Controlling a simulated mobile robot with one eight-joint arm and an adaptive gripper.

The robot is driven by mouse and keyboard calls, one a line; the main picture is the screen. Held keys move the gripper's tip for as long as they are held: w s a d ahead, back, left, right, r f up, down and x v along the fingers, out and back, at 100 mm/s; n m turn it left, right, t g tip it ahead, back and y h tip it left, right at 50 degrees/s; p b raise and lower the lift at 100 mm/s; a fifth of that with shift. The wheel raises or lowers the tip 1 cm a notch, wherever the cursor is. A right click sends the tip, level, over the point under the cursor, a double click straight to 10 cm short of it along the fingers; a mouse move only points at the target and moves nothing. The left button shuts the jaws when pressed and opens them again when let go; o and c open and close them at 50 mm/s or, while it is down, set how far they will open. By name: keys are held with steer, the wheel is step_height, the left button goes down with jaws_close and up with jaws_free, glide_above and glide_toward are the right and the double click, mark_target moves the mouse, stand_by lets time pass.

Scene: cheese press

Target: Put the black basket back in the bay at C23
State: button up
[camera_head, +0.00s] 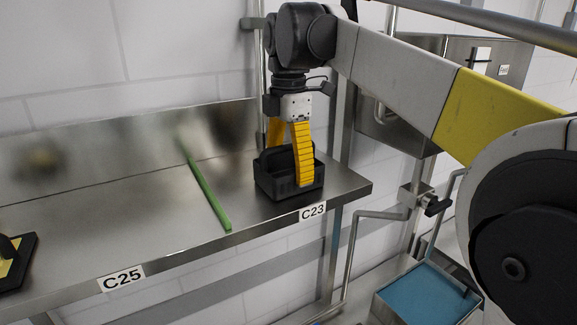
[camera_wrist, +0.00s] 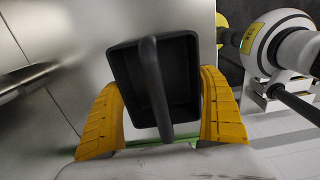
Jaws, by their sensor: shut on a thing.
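The black basket (camera_head: 274,184) is at the right end of the steel shelf (camera_head: 170,219), above the C23 label (camera_head: 312,212). It looks upright and appears to rest on the shelf surface. My gripper (camera_head: 303,165) comes down from above with its yellow fingers at the basket. In the wrist view the basket (camera_wrist: 185,85) shows its empty inside and a handle bar (camera_wrist: 156,90) across the middle. The exact contact points are hidden.
A green strip (camera_head: 208,192) lies across the shelf left of the basket and divides it from the C25 section (camera_head: 121,278). A black item with yellow (camera_head: 14,262) lies at the far left. A blue-topped tray (camera_head: 425,295) stands lower right, near a bent metal crank (camera_head: 362,214).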

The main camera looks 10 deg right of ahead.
steer(key=o, duration=1)
steer(key=shift+f, duration=0.1)
steer(key=shift+o, duration=0.2)
